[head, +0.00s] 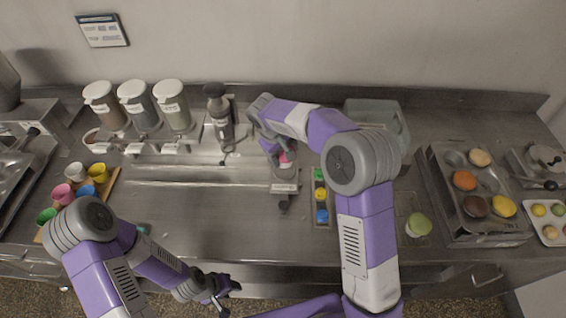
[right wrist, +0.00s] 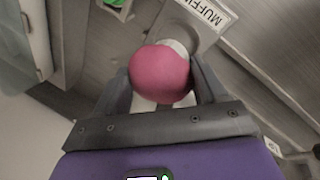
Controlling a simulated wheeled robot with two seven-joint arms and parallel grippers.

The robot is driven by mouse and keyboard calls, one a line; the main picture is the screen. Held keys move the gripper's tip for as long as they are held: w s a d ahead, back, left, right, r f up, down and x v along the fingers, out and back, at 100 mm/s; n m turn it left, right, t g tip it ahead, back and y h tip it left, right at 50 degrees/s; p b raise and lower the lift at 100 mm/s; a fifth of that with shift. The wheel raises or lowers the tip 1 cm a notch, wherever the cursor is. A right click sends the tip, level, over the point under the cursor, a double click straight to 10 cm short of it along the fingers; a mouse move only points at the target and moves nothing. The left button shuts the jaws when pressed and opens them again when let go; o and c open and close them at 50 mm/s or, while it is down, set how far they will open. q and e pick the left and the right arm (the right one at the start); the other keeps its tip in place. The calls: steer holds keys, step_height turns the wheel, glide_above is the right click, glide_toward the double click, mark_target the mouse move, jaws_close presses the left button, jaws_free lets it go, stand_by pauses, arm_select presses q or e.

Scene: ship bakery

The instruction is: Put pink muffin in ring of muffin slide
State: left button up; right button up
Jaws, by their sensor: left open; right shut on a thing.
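The pink muffin (head: 286,158) is at the muffin slide (head: 285,187), near the back middle of the counter. In the right wrist view the pink muffin (right wrist: 160,76) sits between both fingers of my right gripper (right wrist: 160,85), which is shut on it. A pale round part shows just behind the muffin, beside the slide's label (right wrist: 208,12); whether the muffin is inside the ring or above it I cannot tell. My right gripper (head: 275,150) is partly hidden by its arm in the head view. My left gripper (head: 222,289) is open and empty in front of the counter.
A strip of coloured buttons (head: 321,196) lies right of the slide. A muffin tin (head: 440,190) with several muffins is at the right. A green muffin (head: 418,225) sits nearer. Dispensers (head: 171,105) and a grinder-like device (head: 219,115) stand at the back; coloured cups (head: 62,193) are left.

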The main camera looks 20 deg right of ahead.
mark_target(283, 162)
steer(key=shift+w+f, duration=0.1)
steer(key=shift+f, duration=2.6)
steer(key=shift+f+b, duration=0.1)
steer(key=shift+b, duration=0.25)
steer(key=o, duration=0.8)
steer(key=shift+a+r, duration=0.15)
steer(key=shift+r, duration=0.35)
steer(key=p+v, duration=0.1)
steer(key=v, duration=1)
steer(key=shift+a+r, duration=0.1)
